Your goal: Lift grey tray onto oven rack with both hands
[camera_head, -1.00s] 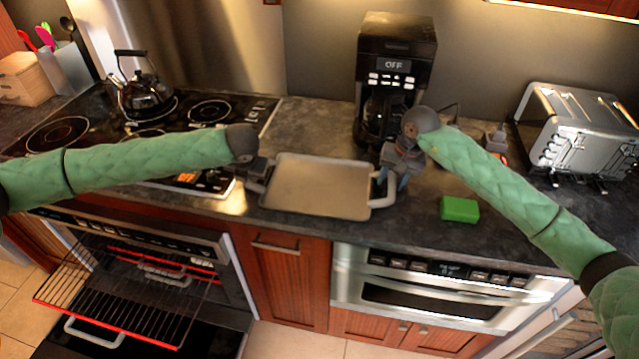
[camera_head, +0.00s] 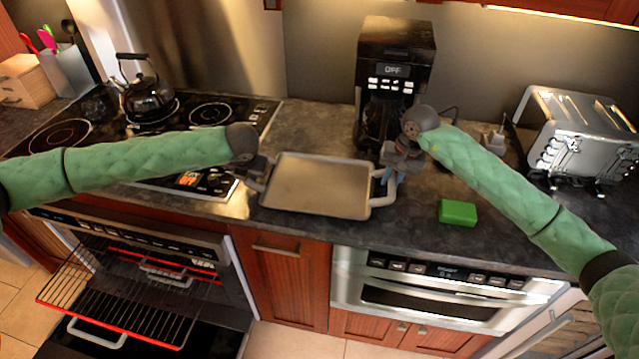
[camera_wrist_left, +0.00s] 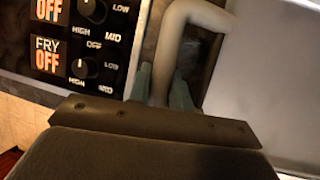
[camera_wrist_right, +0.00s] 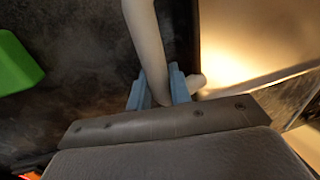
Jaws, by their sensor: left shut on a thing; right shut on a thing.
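The grey tray (camera_head: 318,184) lies level at the counter's front, left of the coffee maker, with a handle at each short side. My left gripper (camera_head: 257,178) is shut on its left handle; the left wrist view shows the fingers around the handle (camera_wrist_left: 178,50). My right gripper (camera_head: 390,180) is shut on its right handle (camera_wrist_right: 147,45), with pale blue fingers on both sides of it. The oven (camera_head: 140,235) is open at lower left, and its red-edged rack (camera_head: 110,310) is pulled out. Whether the tray touches the counter is hard to tell.
A green sponge (camera_head: 458,212) lies right of the tray. A coffee maker (camera_head: 393,75) stands behind my right gripper, a toaster (camera_head: 575,135) at far right. A kettle (camera_head: 147,98) sits on the stove (camera_head: 225,115). Open space lies above the rack.

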